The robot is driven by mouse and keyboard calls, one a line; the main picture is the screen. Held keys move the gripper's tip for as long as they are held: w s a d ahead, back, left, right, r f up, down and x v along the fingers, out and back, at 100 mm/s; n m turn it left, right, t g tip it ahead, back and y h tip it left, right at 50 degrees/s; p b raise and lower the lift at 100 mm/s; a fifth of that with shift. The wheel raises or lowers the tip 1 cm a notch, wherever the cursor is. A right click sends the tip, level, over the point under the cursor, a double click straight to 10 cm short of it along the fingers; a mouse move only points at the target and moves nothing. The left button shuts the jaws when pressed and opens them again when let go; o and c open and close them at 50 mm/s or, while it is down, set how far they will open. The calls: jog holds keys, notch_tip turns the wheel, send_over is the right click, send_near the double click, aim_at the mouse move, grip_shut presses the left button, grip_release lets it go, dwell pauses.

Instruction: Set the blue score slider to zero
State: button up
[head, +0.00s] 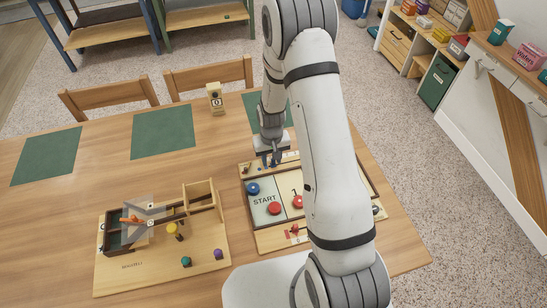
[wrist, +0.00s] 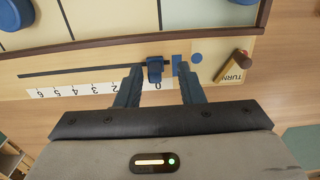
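The blue score slider (wrist: 155,69) sits on a dark slot along the edge of the game board (head: 262,240). In the wrist view it stands beside the 0 mark of the white number scale (wrist: 85,89), which reads upside down from 6 at left to 0 at right. My gripper (wrist: 159,70) is open, with one finger on each side of the slider and a visible gap to it. The right finger is close to a small flat blue marking (wrist: 177,64). In the head view my gripper (head: 271,160) is at the board's far edge, and the slider is hard to make out there.
A wooden turn pointer (wrist: 232,68) lies right of the slider. Blue and red discs (head: 274,208) lie on the board. A second wooden game (head: 115,275) stands at left. A small numbered block (head: 215,99) and green mats (head: 162,132) are on the table (head: 70,215).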

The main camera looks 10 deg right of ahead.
jog(key=shift+r+b, duration=0.55)
jog(key=shift+r, duration=3.3)
jog(key=shift+r, duration=0.25)
notch_tip(320, 180, up, 7)
send_over(272, 160)
jog(key=s, duration=0.2)
jog(key=s+d+r+t, duration=0.2)
jog(key=s+r+t, duration=0.1)
jog(key=s+r, duration=1.3)
jog(key=s, duration=0.4)
jog(key=shift+r+m, duration=0.3)
jog(key=shift+r, duration=0.1)
jog(key=shift+c, duration=0.3)
